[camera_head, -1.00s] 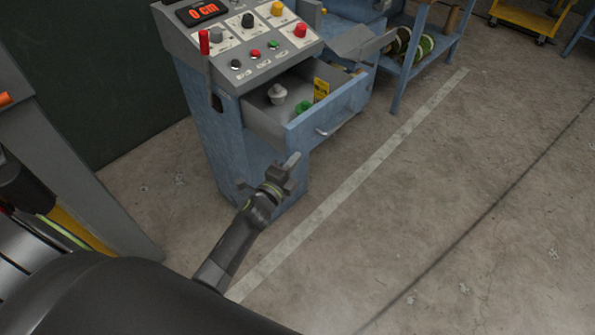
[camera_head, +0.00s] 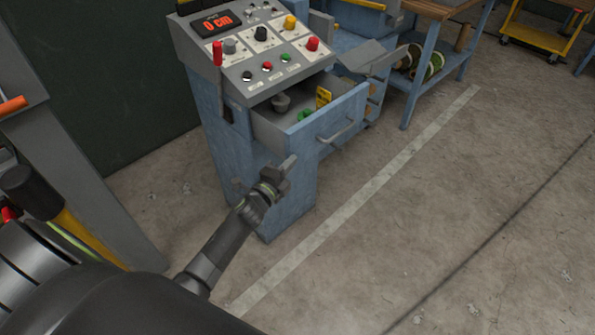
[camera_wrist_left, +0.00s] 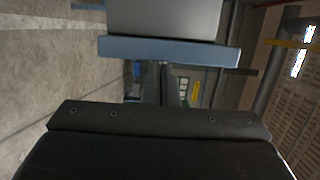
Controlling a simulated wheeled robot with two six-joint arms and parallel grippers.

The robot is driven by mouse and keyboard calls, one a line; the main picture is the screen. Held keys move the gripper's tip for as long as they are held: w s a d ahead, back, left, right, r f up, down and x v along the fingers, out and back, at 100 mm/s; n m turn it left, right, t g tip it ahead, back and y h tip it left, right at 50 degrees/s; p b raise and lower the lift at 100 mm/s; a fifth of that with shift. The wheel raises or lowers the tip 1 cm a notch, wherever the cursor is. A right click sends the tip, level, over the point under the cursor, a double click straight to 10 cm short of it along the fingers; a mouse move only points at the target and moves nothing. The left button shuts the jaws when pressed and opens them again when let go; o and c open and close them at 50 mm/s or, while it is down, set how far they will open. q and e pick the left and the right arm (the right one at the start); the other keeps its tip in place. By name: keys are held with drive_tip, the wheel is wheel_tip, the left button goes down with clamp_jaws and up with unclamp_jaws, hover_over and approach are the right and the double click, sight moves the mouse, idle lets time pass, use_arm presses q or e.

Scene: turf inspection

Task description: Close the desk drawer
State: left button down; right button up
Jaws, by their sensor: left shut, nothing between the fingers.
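The desk drawer (camera_head: 345,116) is partly open below the sloped control panel of the blue desk (camera_head: 226,130). Its blue front has a grey bar handle (camera_head: 338,133). Inside are a grey knob-like part (camera_head: 281,102), a yellow box (camera_head: 323,96) and a green item (camera_head: 305,114). My left gripper (camera_head: 289,163) is shut and empty, at the lower left corner of the drawer front. I cannot tell whether it touches. In the left wrist view a blue panel edge (camera_wrist_left: 170,50), likely the drawer front, lies close ahead. My right gripper is not in view.
A grey tray-like plate (camera_head: 368,57) sticks out right of the drawer. A blue-legged bench (camera_head: 425,75) with spools stands behind it. A grey-framed unit (camera_head: 90,190) is at left. Concrete floor (camera_head: 450,210) at right is clear.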

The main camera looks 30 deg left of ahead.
sight(257, 126)
use_arm(q)
drive_tip(key=w+a+b, duration=0.1)
drive_tip(key=a, duration=0.4)
drive_tip(key=w+a+b, duration=0.2)
drive_tip(key=a, duration=0.3)
drive_tip(key=w+a+b, duration=0.1)
drive_tip(key=w+a, duration=0.1)
drive_tip(key=a, duration=0.3)
drive_tip(key=shift+w+f, duration=0.1)
drive_tip(key=shift+w, duration=0.15)
drive_tip(key=shift+w+a+b, duration=0.25)
drive_tip(key=shift+a+b, duration=0.2)
drive_tip(key=shift+a, duration=0.35)
drive_tip(key=shift+w+a+r, duration=0.1)
drive_tip(key=shift+r, duration=0.15)
